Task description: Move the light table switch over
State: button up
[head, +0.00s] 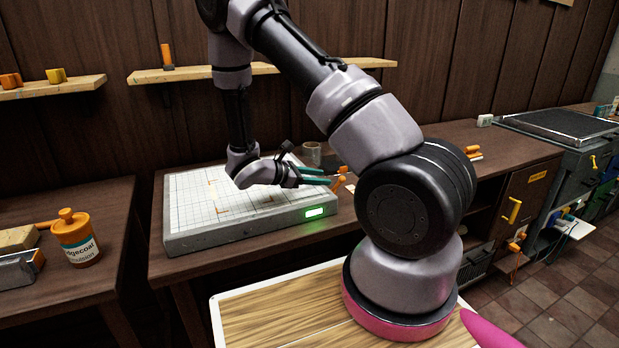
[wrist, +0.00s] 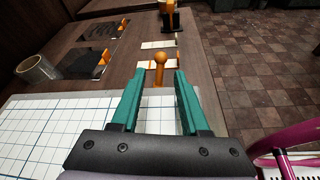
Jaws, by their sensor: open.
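The light table (head: 190,238) is a grey slab with a white gridded top. A green light glows on its front face near the right corner. An orange knob-topped lever (wrist: 160,68), which looks like the switch, stands by the table's right end; it also shows in the head view (head: 340,182). My gripper (head: 328,176) is low over the right part of the table, its teal fingers pointing right toward the lever. In the wrist view my gripper (wrist: 153,78) is open and empty, with the knob showing between and just beyond the fingertips. Contact cannot be seen.
A grey cup or roll (head: 311,154) stands behind the gripper; it also shows in the wrist view (wrist: 38,70). An orange bottle (head: 76,240) stands on the left bench. Wall shelves (head: 300,67) hang behind my arm. The bench right of the lever holds flat items.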

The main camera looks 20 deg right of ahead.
jog(key=x, duration=0.7)
grip_shut()
jog(key=shift+w+a+n+g, duration=0.1)
jog(key=shift+w+n+g, duration=0.9)
jog(key=shift+n, duration=0.6)
jog(key=shift+o, duration=1.6)
grip_release()
